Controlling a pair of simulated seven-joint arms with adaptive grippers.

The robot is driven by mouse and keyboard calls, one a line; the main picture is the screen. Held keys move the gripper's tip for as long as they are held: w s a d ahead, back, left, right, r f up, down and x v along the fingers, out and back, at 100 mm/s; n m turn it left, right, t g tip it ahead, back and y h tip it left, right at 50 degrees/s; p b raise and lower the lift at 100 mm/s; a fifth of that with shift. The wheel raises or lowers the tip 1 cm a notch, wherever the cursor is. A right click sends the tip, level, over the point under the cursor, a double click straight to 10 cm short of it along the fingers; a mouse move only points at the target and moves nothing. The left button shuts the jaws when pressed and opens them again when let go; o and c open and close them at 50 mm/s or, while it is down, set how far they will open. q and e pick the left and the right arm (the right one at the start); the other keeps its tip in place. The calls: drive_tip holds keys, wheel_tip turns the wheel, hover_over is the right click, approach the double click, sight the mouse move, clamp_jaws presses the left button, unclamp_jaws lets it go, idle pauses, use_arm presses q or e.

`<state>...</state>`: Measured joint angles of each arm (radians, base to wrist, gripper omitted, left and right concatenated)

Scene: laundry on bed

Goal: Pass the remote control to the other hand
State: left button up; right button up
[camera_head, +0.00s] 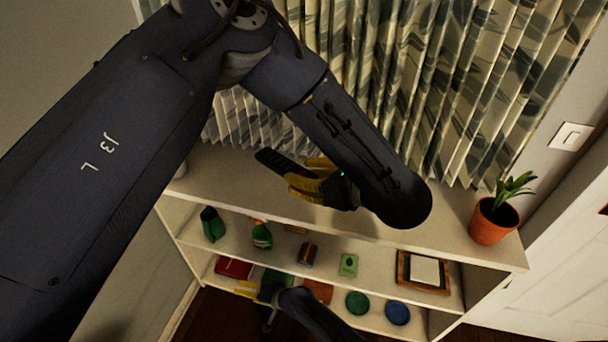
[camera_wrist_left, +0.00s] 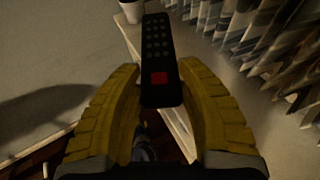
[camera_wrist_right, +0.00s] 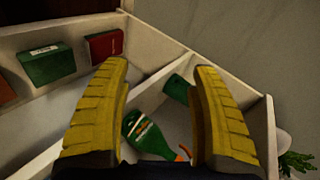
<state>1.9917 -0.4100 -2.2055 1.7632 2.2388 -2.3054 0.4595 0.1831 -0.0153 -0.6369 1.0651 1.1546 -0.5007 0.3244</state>
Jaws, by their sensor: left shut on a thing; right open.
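The black remote control (camera_head: 283,163) is held above the shelf top in my left gripper (camera_head: 308,179), and its far end sticks out past the fingers. In the left wrist view the remote (camera_wrist_left: 159,45), with its grey buttons and red square, stands between the yellow fingertips of the left gripper (camera_wrist_left: 160,78). My right gripper (camera_head: 258,291) is lower down in front of the lower shelf, partly dark in the head view. In the right wrist view the right gripper (camera_wrist_right: 160,72) has its fingers wide apart with nothing held. The two grippers are apart.
A white shelf unit (camera_head: 380,225) holds several small items, among them a green bottle (camera_head: 262,235), a framed tray (camera_head: 422,271) and a blue disc (camera_head: 397,313). A potted plant (camera_head: 493,219) stands at its right end. Curtains (camera_head: 400,80) hang behind.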

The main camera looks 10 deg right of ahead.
drive_tip(key=s+d+f+n+g+h, duration=0.25)
drive_tip(key=s+d+f+h, duration=0.35)
drive_tip(key=s+d+f, duration=1.4)
drive_tip(key=s+d+f+n+h, duration=0.1)
drive_tip(key=s+d+f, duration=0.2)
drive_tip(key=s+d, duration=0.3)
drive_tip(key=s+d+f+n+g+h, duration=0.1)
drive_tip(key=s+d, duration=0.5)
drive_tip(key=s, duration=0.6)
drive_tip(key=s+d+f+n+g+h, duration=0.1)
drive_tip(key=s+d+f+n, duration=0.1)
drive_tip(key=s+d+f, duration=0.3)
drive_tip(key=s, duration=0.3)
drive_tip(key=shift+s+d+f+n+h, duration=0.15)
drive_tip(key=shift+s+d+n+h, duration=0.15)
drive_tip(key=shift+s+d+n, duration=0.1)
